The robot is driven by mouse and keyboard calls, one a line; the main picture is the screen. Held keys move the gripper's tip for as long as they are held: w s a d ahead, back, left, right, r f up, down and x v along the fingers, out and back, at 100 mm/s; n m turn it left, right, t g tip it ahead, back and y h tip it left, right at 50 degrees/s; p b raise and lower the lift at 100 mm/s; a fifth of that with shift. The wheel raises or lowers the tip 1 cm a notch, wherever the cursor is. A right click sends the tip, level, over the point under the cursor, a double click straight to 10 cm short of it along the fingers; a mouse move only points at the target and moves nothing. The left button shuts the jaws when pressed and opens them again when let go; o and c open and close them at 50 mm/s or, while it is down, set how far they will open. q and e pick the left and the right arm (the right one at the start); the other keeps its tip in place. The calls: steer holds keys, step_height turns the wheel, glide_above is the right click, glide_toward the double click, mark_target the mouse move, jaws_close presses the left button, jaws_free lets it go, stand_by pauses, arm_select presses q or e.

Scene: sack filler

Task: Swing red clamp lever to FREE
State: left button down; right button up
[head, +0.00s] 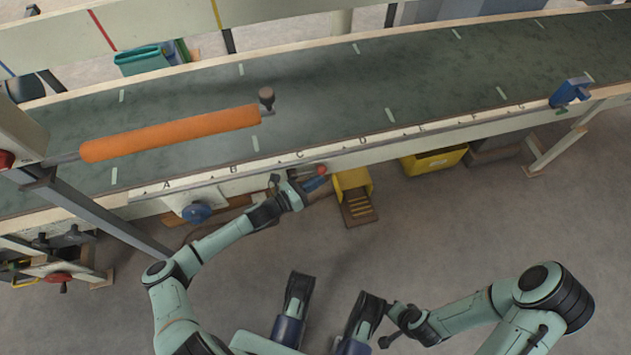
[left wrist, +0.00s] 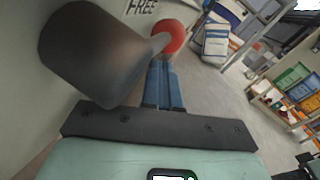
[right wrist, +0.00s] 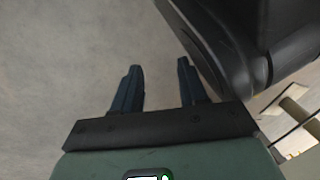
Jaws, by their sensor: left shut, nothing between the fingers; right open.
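The red clamp lever's round red knob (head: 321,170) shows at the conveyor's front edge in the head view. In the left wrist view the red knob (left wrist: 173,38) is on a short arm beside a large dark grey cylinder (left wrist: 95,55). The word FREE (left wrist: 142,7) is on the pale panel above. My left gripper (head: 320,183) is shut and empty, its blue fingertips (left wrist: 163,66) close below the knob; I cannot tell whether they touch it. My right gripper (right wrist: 160,68) is open and empty over bare floor.
The conveyor (head: 330,95) has a lettered front rail and an orange roller (head: 170,134). A blue knob (head: 197,212) and a yellow chute (head: 355,195) are near the left arm. A yellow bin (head: 434,162) stands right.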

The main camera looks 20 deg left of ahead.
arm_select(q)
steer(key=p+v, duration=0.3)
steer(key=v, duration=1)
steer(key=shift+s, duration=0.15)
arm_select(e)
steer(key=shift+t, duration=0.4)
steer(key=shift+w+a+r, duration=0.25)
steer(key=shift+w+r, duration=0.15)
steer(key=shift+r, duration=0.45)
steer(key=shift+w+a+r, duration=0.25)
steer(key=shift+w+r, duration=0.1)
steer(key=shift+r, duration=0.45)
steer(key=shift+w+a+r, duration=0.25)
steer(key=shift+w+r, duration=0.15)
steer(key=shift+r, duration=0.45)
arm_select(q)
steer(key=shift+a+f, duration=0.1)
